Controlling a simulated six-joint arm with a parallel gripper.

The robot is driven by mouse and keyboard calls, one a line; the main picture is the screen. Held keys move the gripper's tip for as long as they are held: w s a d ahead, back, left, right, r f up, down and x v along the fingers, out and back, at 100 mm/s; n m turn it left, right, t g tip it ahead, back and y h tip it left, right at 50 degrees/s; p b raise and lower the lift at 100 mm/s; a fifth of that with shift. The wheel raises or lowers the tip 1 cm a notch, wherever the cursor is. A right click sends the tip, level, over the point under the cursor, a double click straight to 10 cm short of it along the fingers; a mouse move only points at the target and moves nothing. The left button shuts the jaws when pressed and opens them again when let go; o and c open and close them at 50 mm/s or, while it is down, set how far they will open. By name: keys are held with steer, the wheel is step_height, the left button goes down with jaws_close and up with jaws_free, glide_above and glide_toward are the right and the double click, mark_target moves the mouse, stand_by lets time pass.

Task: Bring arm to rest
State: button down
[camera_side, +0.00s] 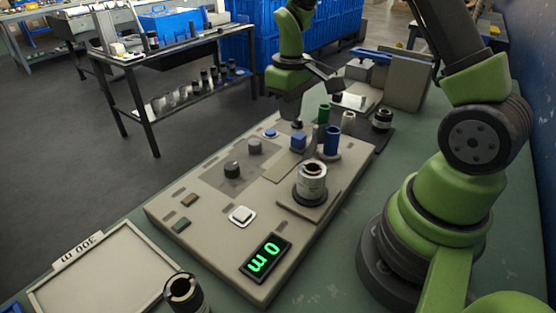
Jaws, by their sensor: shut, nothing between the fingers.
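My gripper (297,122) is at the end of my green and dark grey arm, pointing down over the far part of the beige control panel (215,220). It is shut and holds nothing. Its tips are close above the panel, near a small blue button (271,133) and a blue square block (298,141). Whether the tips touch anything is hard to tell. The arm reaches out from its base at the right.
A roll (311,181) stands on a square plate on the panel. Blue (332,141) and green (323,114) cylinders stand near the gripper.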

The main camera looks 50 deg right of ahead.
steer(key=s+a+r+m+t, duration=0.1)
steer(key=s+a+r+t, duration=0.1)
steer(key=s+a+r, duration=0.45)
steer(key=s+a+r+m+t, duration=0.2)
steer(key=s+r+t, duration=0.1)
steer(key=r, duration=0.6)
steer(key=s+a+r+m+t+y, duration=0.1)
steer(key=s+a+r+t+y, duration=0.1)
steer(key=s, duration=0.4)
steer(key=shift+s+a, duration=0.4)
steer(key=shift+a, duration=0.15)
steer(key=c, duration=1.8)
jaws_free()
steer(key=shift+c, duration=0.2)
